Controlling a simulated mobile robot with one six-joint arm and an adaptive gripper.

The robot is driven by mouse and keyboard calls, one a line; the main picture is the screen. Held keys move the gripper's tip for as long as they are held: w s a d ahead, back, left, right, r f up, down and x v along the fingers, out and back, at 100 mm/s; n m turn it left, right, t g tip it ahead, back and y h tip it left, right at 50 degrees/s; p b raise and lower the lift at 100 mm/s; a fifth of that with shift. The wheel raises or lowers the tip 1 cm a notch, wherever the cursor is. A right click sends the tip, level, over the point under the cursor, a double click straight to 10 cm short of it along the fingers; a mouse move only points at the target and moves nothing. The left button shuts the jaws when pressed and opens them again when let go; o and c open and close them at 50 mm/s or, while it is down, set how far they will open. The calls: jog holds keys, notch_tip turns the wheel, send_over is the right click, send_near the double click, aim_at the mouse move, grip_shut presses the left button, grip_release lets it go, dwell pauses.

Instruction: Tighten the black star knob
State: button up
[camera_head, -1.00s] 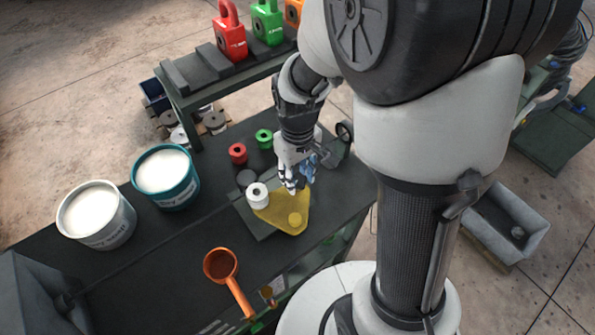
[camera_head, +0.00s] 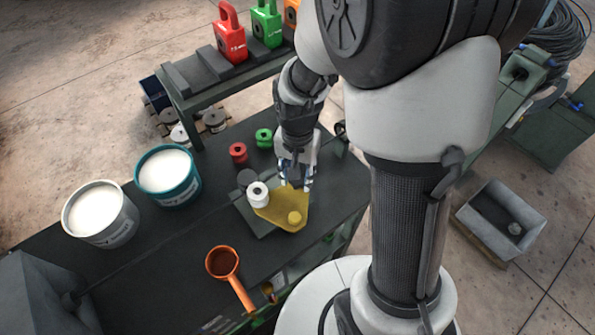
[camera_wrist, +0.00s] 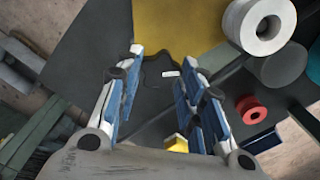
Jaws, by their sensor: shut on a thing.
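The black star knob (camera_wrist: 155,66) shows in the wrist view as a dark lobed shape between my fingertips, next to the yellow plate's edge. It is hard to separate from the dark surface behind it. In the head view, my gripper (camera_head: 294,184) points down at the back edge of the yellow plate (camera_head: 272,212) and hides the knob. The plate also shows at the top of the wrist view (camera_wrist: 178,22).
A white spool (camera_head: 258,191) stands at the plate's left corner. Dark grey, red (camera_head: 238,153) and green (camera_head: 264,138) cylinders stand behind it. Two buckets (camera_head: 168,176) and an orange ladle (camera_head: 222,264) are on the bench's left and front. Heavy coloured weights stand on a rack behind.

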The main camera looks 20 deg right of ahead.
jog(key=m, duration=0.5)
jog(key=shift+m+p, duration=0.3)
jog(key=shift+p, duration=0.05)
jog(key=m, duration=0.4)
jog(key=shift+m, duration=0.3)
jog(key=o, duration=1.1)
jog(key=shift+c, duration=0.2)
jog(key=shift+r, duration=0.1)
notch_tip(320, 180, up, 12)
